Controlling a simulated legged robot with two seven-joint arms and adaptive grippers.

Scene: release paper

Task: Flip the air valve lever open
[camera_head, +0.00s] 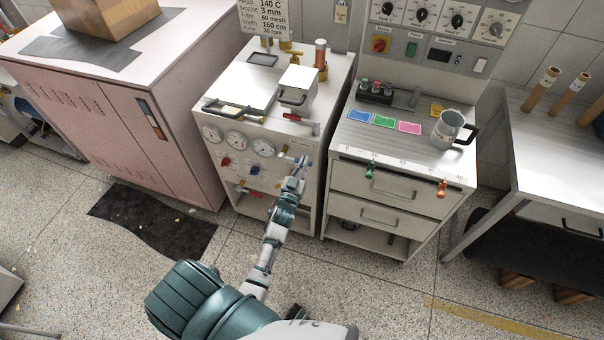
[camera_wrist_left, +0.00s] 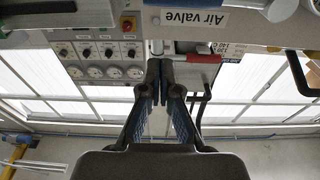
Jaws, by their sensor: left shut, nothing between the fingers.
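A red lever handle (camera_head: 292,117) lies sideways at the right front of the white machine (camera_head: 330,100), close to its top edge. In the left wrist view the red handle (camera_wrist_left: 203,58) shows just right of my fingertips, beside a metal fitting. An upside-down "Air valve" label (camera_wrist_left: 195,18) is above it in that view. My left gripper (camera_head: 303,163) is shut and empty, in front of the machine and below the handle in the head view. Its fingers (camera_wrist_left: 158,68) are together; I cannot tell whether they touch the lever. My right gripper is out of view.
Gauges (camera_head: 237,141) and small knobs line the machine's front. A pink cabinet (camera_head: 130,110) stands left. A drawer unit (camera_head: 390,205) with a metal jug (camera_head: 447,129) stands right. Open floor lies in front, with a dark mat (camera_head: 160,225).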

